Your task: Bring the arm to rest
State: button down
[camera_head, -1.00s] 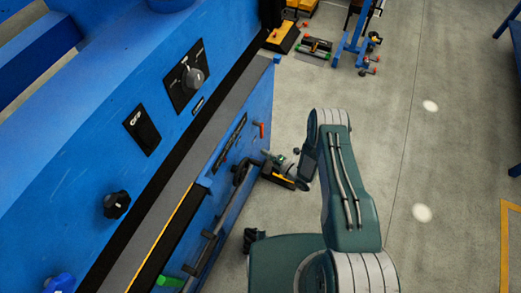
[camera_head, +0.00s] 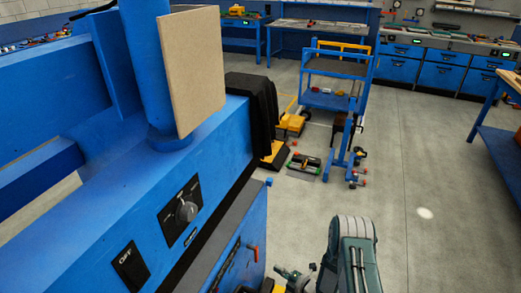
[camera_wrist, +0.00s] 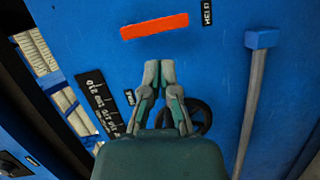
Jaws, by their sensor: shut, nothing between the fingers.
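My gripper (camera_wrist: 159,73) is in the middle of the wrist view, with its two fingertips together and nothing between them. It points at the blue front of a machine (camera_wrist: 222,50). An orange-red strip (camera_wrist: 154,26) lies just beyond the fingertips in the picture, and a dark round wheel (camera_wrist: 201,112) is partly hidden behind the right finger. I cannot tell whether the fingers touch the machine. In the head view my arm (camera_head: 352,255) stands at the bottom, right of the blue machine (camera_head: 120,215), and its lower part is cut off.
A knob (camera_head: 186,211) is on the machine's sloped face, and a beige panel (camera_head: 192,70) stands above it. A blue cart (camera_head: 335,99) and small tools on the floor are ahead. A workbench (camera_head: 500,150) is at the right. The grey floor (camera_head: 405,180) between is clear.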

jog(key=w+d+r+m+h, duration=0.25)
jog(key=w+r, duration=0.25)
jog(key=r, duration=0.3)
jog(key=w+d+r+m+h, duration=0.25)
jog(key=w+r+h, duration=0.2)
jog(key=r, duration=0.45)
jog(key=s+d+r+m+h, duration=0.1)
jog(key=d+r+m+h, duration=0.15)
jog(key=r, duration=0.55)
jog(key=s+d+r+m+h, duration=0.15)
jog(key=r+m, duration=0.25)
jog(key=r, duration=0.5)
jog(key=s+d+r+m+g+h, duration=0.1)
jog(key=s+r+m, duration=0.55)
jog(key=s, duration=0.45)
jog(key=s+d+r+m+g+h, duration=0.1)
jog(key=s+r+m+g+h, duration=0.1)
jog(key=s+r+m, duration=0.5)
jog(key=s+a+r+g, duration=0.1)
jog(key=s, duration=0.7)
jog(key=s+a+m+y, duration=0.1)
jog(key=s, duration=0.7)
jog(key=shift+s+a+r+m+g+y, duration=0.15)
jog(key=shift+a+r+m+g+y, duration=0.15)
jog(key=shift+a+r+g, duration=0.1)
jog(key=shift+d, duration=0.1)
